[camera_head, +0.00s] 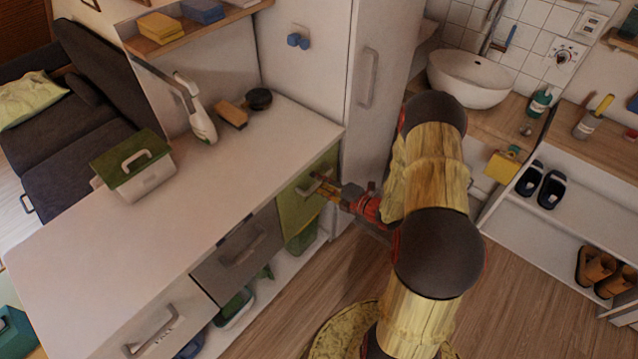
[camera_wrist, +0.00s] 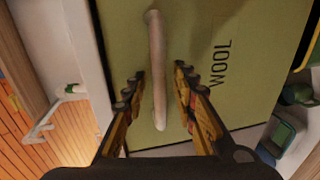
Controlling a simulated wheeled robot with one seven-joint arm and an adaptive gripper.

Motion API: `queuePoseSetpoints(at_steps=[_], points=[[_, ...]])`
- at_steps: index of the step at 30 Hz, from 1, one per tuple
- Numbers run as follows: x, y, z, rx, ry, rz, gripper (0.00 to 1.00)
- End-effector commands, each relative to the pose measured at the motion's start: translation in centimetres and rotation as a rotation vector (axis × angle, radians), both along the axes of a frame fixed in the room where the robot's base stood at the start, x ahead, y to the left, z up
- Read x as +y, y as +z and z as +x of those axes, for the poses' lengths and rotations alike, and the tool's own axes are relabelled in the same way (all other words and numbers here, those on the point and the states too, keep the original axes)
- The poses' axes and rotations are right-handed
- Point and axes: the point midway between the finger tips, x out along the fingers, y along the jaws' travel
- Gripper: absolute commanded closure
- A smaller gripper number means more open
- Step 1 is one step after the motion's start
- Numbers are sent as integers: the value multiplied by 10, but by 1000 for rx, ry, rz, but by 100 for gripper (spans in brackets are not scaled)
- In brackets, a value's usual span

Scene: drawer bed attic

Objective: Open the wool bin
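The wool bin (camera_head: 296,207) is a green drawer front at the right end of the white cabinet, and it looks flush with the cabinet's face. In the wrist view its green front (camera_wrist: 228,100) bears the word WOOL. Its pale bar handle (camera_wrist: 157,62) runs lengthwise through the wrist view. My gripper (camera_head: 325,187) is at the handle. In the wrist view my gripper (camera_wrist: 160,78) is open, with one finger on each side of the handle and a visible gap on both sides. In the head view my gripper partly hides the handle.
A grey drawer (camera_head: 238,252) and a white drawer (camera_head: 160,325) sit left of the bin. A green-lidded box (camera_head: 148,182), a brush and a handheld tool stand on the white top (camera_head: 215,185). A tall white cabinet (camera_head: 375,110) rises behind my arm. Wooden floor (camera_head: 290,305) lies in front.

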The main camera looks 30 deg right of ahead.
Motion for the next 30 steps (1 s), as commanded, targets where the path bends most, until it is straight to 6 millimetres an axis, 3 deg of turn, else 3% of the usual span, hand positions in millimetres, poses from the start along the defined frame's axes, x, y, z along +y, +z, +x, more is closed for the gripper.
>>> queuePoseSetpoints(at_steps=[4,18,30], points=[[0,0,0,0,0,0,73],[0,0,0,0,0,-1,100],[0,0,0,1,0,0,100]])
